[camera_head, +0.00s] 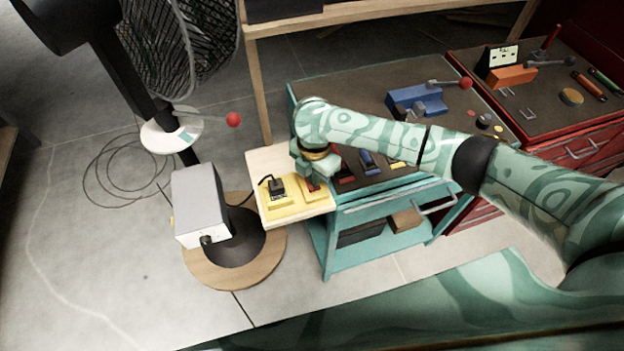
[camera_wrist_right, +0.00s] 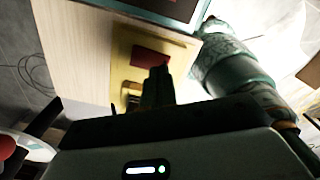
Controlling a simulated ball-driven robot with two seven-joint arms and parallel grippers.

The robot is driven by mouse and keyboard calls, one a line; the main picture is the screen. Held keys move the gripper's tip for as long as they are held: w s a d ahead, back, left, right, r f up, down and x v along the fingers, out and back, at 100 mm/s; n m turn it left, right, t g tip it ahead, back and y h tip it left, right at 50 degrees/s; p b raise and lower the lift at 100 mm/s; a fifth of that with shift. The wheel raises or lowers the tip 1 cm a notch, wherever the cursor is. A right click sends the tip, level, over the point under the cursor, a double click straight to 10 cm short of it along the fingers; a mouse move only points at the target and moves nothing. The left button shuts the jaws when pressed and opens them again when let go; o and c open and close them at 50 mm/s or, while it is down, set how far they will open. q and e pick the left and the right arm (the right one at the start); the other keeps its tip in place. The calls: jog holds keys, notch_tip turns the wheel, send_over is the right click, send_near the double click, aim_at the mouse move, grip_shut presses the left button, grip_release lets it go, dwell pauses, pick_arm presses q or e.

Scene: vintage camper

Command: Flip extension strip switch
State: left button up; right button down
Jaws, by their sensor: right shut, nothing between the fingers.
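The yellow extension strip (camera_head: 282,205) lies on a pale wooden board beside the teal cabinet. A black plug (camera_head: 276,187) with a cable sits in its left part. A red switch (camera_head: 312,184) shows at its right part, partly covered by my right gripper (camera_head: 316,178). In the right wrist view the strip (camera_wrist_right: 120,68) and its red switch (camera_wrist_right: 150,58) lie beyond the shut, empty fingers (camera_wrist_right: 158,82). The fingertips overlap the switch's lower edge there; I cannot tell whether they touch it. My left gripper is not in view.
A red tool chest (camera_head: 570,150) stands farther right.

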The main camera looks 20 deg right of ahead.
jog(key=shift+f+b, duration=0.4)
jog(key=shift+f, duration=0.4)
jog(key=shift+r, duration=0.1)
notch_tip(320, 180, up, 7)
jog(key=p, duration=0.8)
dwell(0.4)
